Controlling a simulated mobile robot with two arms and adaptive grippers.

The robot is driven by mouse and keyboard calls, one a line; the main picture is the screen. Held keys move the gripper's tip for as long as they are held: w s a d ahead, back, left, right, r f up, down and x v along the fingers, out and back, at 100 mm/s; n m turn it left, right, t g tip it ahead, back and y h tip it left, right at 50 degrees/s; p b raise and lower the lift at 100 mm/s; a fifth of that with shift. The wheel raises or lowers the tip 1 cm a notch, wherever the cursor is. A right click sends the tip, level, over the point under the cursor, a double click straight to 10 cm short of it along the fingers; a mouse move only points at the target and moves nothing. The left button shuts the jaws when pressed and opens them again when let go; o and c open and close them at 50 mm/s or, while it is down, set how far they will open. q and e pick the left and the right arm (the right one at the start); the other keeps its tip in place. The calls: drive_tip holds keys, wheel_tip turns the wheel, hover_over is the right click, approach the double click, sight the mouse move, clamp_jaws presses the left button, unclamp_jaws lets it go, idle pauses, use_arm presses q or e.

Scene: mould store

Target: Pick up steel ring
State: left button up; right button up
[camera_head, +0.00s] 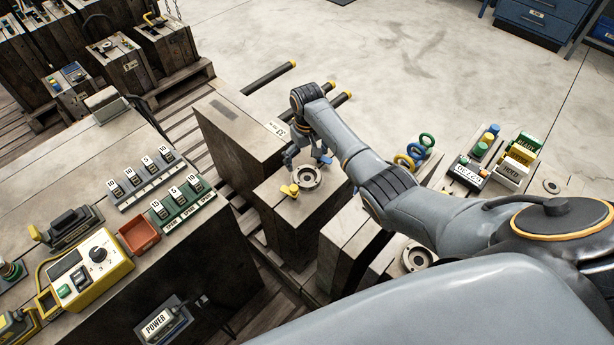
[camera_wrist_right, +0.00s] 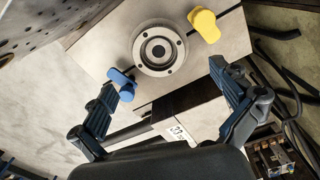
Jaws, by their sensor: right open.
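A round grey steel ring (camera_head: 307,178) with small holes lies flat on top of a squared block, between a yellow knob (camera_head: 289,190) and a blue knob (camera_head: 326,159). In the right wrist view the ring (camera_wrist_right: 158,48) shows whole, with a dark centre. My right gripper (camera_head: 306,154) is open and empty, just behind the ring in the head view. In the wrist view its fingers (camera_wrist_right: 166,88) are spread wide, apart from the ring, one close to the blue knob (camera_wrist_right: 122,83). My left gripper is not in view.
A taller block (camera_head: 235,130) stands left of the ring's block. Another ring-like part (camera_head: 416,257) sits on a block at lower right. A bench at left holds a yellow meter (camera_head: 84,270) and a red tray (camera_head: 139,238). Open floor (camera_head: 420,70) lies behind.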

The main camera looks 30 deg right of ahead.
sight(307, 178)
wheel_tip(307, 178, down, 3)
drive_tip(key=shift+w+d+r, duration=0.1)
drive_tip(key=shift+w+d, duration=0.05)
wheel_tip(307, 178, down, 2)
drive_tip(key=shift+b, duration=0.5)
drive_tip(key=f, duration=0.1)
drive_tip(key=f+b, duration=0.1)
drive_tip(key=shift+w+f, duration=0.2)
drive_tip(key=shift+f, duration=0.55)
drive_tip(key=c, duration=1.3)
drive_tip(key=shift+c, duration=1.3)
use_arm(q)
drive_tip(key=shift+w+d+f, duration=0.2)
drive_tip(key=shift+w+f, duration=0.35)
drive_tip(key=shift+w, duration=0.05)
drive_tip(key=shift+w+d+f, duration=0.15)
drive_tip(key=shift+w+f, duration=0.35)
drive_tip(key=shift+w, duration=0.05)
use_arm(e)
drive_tip(key=shift+c, duration=0.2)
